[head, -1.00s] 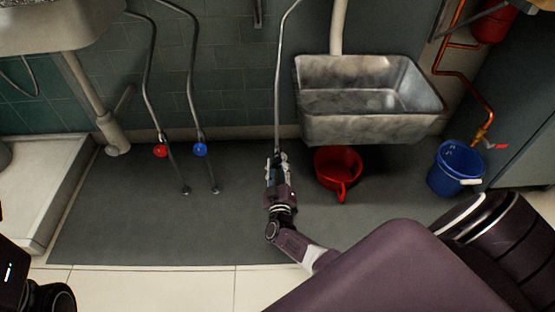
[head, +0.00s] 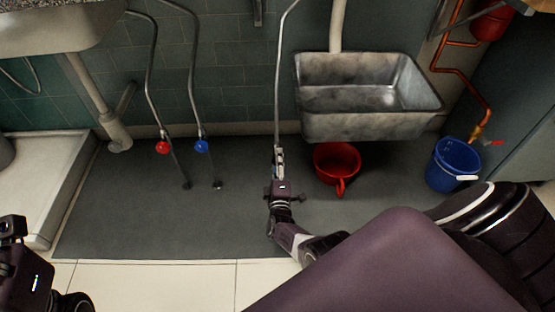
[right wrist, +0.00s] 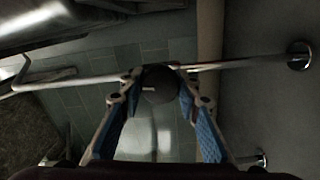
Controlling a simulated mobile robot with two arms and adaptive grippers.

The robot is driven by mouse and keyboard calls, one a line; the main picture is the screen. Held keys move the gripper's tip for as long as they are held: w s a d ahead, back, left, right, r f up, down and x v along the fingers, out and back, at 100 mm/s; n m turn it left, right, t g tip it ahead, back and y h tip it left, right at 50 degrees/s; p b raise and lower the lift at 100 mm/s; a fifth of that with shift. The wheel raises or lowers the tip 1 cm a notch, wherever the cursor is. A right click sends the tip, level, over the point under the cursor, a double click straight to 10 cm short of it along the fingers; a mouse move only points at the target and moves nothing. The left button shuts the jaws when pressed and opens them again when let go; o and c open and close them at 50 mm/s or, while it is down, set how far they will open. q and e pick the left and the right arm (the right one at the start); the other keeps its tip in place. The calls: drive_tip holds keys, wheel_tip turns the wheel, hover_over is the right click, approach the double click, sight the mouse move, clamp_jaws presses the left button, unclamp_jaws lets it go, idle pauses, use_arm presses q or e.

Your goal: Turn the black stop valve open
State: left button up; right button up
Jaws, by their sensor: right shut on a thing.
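The black stop valve (right wrist: 160,84) shows in the right wrist view as a round dark knob with a small light mark, on a thin metal pipe (right wrist: 235,65). My right gripper (right wrist: 158,90) has its blue-padded fingers on both sides of the knob and is shut on it. In the head view my right gripper (head: 279,158) is at the lower part of the middle pipe (head: 277,100), seen nearly edge-on, and hides the valve. Part of my left arm (head: 30,270) shows at the lower left; its fingers are out of view.
Two pipes to the left carry a red valve (head: 163,147) and a blue valve (head: 201,146). A metal sink (head: 370,125) hangs to the right, above a red bucket (head: 337,160). A blue bucket (head: 453,165) stands farther right. The grey floor mat (head: 130,220) is clear at left.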

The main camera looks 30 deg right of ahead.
drive_tip(key=shift+n, duration=0.5)
drive_tip(key=o, duration=1.2)
drive_tip(key=v, duration=0.7)
drive_tip(key=shift+s, duration=0.2)
drive_tip(key=shift+a, duration=0.15)
